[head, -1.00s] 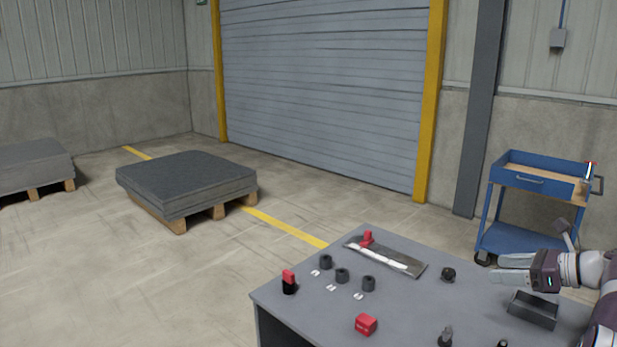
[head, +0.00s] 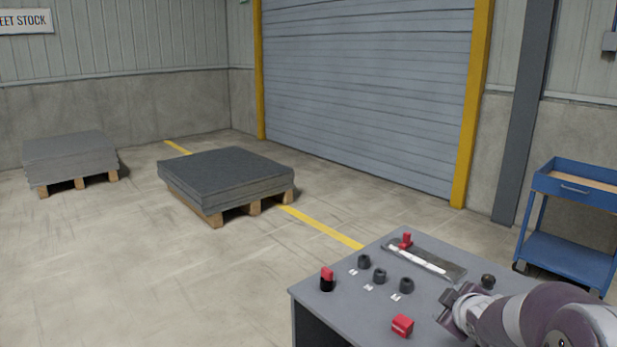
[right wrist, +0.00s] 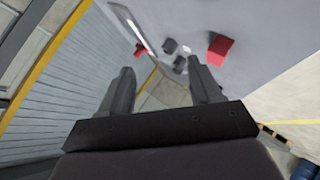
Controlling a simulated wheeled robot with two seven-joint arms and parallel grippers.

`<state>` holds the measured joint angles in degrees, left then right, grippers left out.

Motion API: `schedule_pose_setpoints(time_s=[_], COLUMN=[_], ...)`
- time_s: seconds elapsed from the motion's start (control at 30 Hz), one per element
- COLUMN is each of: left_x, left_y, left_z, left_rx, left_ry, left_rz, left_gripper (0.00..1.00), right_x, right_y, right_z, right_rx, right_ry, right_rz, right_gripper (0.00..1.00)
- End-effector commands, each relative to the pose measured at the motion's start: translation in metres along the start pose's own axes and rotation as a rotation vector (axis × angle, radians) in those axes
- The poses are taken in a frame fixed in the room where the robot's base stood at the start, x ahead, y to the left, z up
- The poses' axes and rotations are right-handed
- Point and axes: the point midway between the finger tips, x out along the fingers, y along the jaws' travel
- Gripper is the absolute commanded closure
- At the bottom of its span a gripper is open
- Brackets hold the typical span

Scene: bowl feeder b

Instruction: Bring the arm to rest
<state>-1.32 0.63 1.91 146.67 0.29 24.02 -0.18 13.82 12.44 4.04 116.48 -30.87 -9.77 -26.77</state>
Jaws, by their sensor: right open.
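My right gripper (right wrist: 159,66) is open and empty in the right wrist view, its two dark fingers apart over the floor by the table edge. In the head view my right gripper (head: 460,303) and forearm come in from the right, above the right part of the grey table (head: 340,299). The exact finger pose there is hard to make out. My left gripper is not in view.
The table holds a red block (head: 402,326), black cylinders (head: 379,276), a red-topped black piece (head: 327,280) and a flat dark tray (head: 450,267). A blue cart (head: 570,258) stands behind right. Pallets of sheets (head: 225,178) stand left.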

Motion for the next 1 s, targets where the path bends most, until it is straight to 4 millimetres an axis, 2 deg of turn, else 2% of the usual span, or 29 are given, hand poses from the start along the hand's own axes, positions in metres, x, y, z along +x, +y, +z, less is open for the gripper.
schedule_pose_setpoints(time_s=[0.03, 0.1, 0.2, 0.3, 0.47, 0.5, 0.53, 0.7, 0.97, 1.0], left_x=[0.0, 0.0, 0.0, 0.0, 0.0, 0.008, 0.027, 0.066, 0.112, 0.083], left_y=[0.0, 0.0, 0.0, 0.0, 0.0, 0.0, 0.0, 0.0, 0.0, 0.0], left_z=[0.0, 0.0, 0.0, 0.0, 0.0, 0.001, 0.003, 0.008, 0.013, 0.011], left_rx=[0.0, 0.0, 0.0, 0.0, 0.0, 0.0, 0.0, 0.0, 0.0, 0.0], left_ry=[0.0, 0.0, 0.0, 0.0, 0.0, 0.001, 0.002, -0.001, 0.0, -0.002], left_rz=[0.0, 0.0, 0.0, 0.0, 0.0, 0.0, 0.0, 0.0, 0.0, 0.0], left_gripper=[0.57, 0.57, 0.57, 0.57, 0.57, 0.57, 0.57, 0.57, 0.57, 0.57], right_x=[-0.015, -0.036, -0.065, -0.093, -0.135, -0.138, -0.127, -0.108, -0.088, -0.104], right_y=[-0.036, -0.082, -0.133, -0.173, -0.223, -0.238, -0.251, -0.284, -0.325, -0.304], right_z=[0.009, 0.025, 0.043, 0.058, 0.077, 0.085, 0.095, 0.118, 0.147, 0.132], right_rx=[0.127, 0.299, 0.476, 0.605, 0.763, 0.789, 0.784, 0.765, 0.744, 0.744], right_ry=[-0.073, -0.186, -0.327, -0.447, -0.62, -0.656, -0.659, -0.695, -0.741, -0.738], right_rz=[-0.076, -0.167, -0.262, -0.329, -0.409, -0.423, -0.426, -0.447, -0.475, -0.474], right_gripper=[0.36, 0.36, 0.36, 0.36, 0.36, 0.36, 0.36, 0.36, 0.36, 0.36])
